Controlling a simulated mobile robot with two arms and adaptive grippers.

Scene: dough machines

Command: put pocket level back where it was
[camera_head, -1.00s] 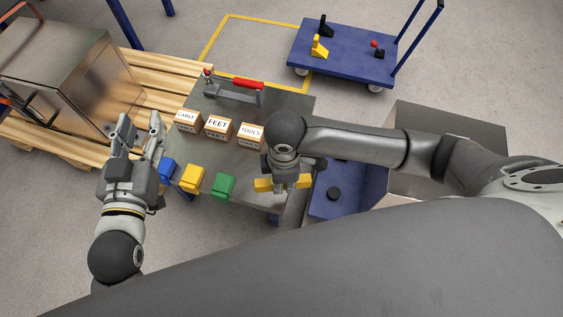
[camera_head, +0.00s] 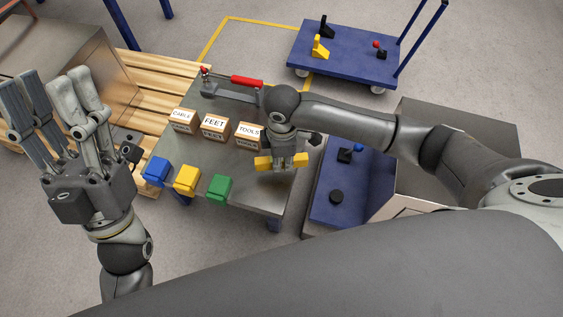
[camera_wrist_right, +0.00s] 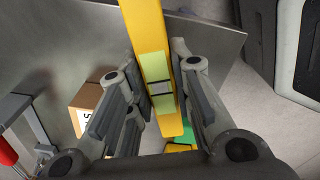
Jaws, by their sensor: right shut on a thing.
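The pocket level is a yellow bar with pale green vial windows. In the head view its yellow ends (camera_head: 263,163) stick out on both sides of my right gripper (camera_head: 283,163). The right wrist view shows the level (camera_wrist_right: 152,60) between the fingers of my right gripper (camera_wrist_right: 163,100), which is shut on it. The gripper holds it over the right part of the grey table (camera_head: 262,192). The fingers hide the middle of the level in the head view. My left gripper (camera_head: 47,95) is open and empty, left of the table.
Boxes marked CABLE (camera_head: 182,121), FEET (camera_head: 214,128) and TOOLS (camera_head: 249,135) stand on the table. Blue (camera_head: 156,170), yellow (camera_head: 186,180) and green (camera_head: 219,189) bins line its front edge. A red-handled clamp (camera_head: 246,81) is at the back. A blue cart (camera_head: 335,205) stands at right.

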